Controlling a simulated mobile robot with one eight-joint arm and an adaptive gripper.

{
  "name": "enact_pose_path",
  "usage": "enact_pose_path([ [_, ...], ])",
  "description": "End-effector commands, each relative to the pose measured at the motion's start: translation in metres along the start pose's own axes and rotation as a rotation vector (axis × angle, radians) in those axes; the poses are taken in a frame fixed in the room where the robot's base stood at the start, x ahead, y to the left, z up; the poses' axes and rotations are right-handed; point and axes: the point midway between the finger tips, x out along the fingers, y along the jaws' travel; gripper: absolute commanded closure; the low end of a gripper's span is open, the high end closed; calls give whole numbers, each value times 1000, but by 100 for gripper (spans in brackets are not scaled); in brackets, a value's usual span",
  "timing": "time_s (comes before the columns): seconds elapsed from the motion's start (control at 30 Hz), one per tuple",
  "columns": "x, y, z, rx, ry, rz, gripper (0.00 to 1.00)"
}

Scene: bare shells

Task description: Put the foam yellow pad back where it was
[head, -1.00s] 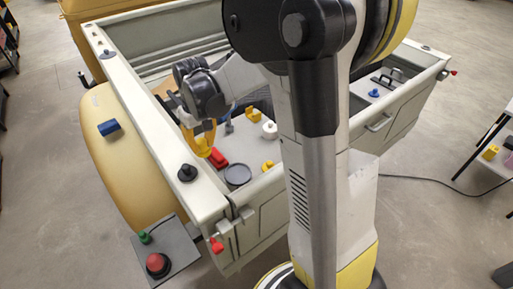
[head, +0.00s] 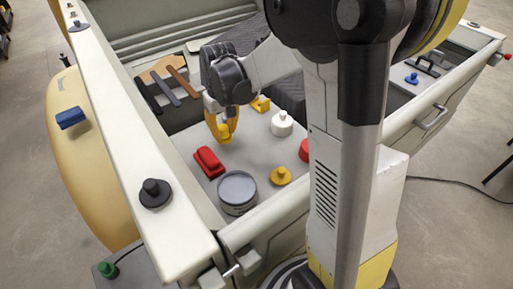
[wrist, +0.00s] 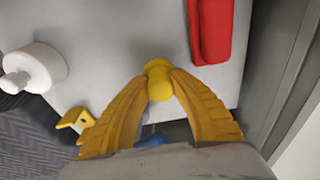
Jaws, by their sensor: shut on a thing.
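A small yellow piece with a round knob, which looks like the foam yellow pad (wrist: 158,82), is pinched between the fingertips of my gripper (wrist: 160,76). In the head view my gripper (head: 222,138) points down over the grey floor of the open bin (head: 245,150), just behind the red block (head: 208,162). The fingers hide most of the held pad there. I cannot tell whether it touches the floor under it. The red block also shows at the top right of the wrist view (wrist: 210,30).
A grey round tin (head: 237,190), a yellow knobbed disc (head: 281,176), a white knobbed cylinder (head: 282,124) and a yellow bracket (head: 260,104) stand around my gripper. A red piece (head: 304,150) is partly hidden by my arm. The pale bin wall (head: 130,150) bounds the left.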

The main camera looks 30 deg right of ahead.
Motion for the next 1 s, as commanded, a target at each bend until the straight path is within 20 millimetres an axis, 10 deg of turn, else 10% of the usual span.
enact_pose_path([
  [0.7, -103, -26, 122, 672, -24, 74, 99],
  [1.0, -75, 5, 111, 747, -23, 83, 99],
])
